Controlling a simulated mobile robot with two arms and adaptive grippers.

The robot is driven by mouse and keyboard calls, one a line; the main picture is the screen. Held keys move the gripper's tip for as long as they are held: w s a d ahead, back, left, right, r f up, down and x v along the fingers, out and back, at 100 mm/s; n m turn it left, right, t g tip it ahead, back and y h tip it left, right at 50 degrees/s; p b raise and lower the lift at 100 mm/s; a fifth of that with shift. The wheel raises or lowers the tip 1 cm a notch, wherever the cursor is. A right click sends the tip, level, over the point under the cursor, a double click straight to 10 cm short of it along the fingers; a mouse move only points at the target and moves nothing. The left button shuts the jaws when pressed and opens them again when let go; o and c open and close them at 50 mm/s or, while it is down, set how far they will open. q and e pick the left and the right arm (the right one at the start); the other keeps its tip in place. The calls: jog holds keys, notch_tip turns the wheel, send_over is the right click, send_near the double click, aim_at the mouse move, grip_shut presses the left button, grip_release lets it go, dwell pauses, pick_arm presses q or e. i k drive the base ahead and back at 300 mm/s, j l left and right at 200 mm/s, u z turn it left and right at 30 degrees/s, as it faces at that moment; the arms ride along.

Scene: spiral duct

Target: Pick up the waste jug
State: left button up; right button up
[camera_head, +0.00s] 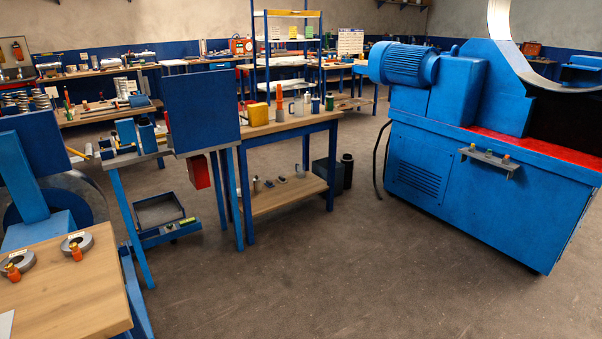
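I cannot tell for certain which thing is the waste jug. On the wooden workbench (290,127) at centre left stand a yellow container (258,114), a thin orange-topped item (279,103), small pale containers (298,106) and a dark green can (329,102). On the floor by its right end stand a dark box (325,175) and a black cylindrical container (347,170). Small items lie on its lower shelf (290,195). Neither of my grippers is in view.
A large blue machine (480,180) fills the right side, with a dark cable at its left. A blue panel (202,108) stands left of the workbench. A wooden table (70,290) is at near left. The grey floor (350,270) in the middle is clear.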

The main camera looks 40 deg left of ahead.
aim_at(300, 168)
jog(key=i+j+u, duration=0.15)
jog(key=i+u, duration=0.25)
jog(key=i, duration=0.4)
jog(key=i+u, duration=0.15)
jog(key=i, duration=2.35)
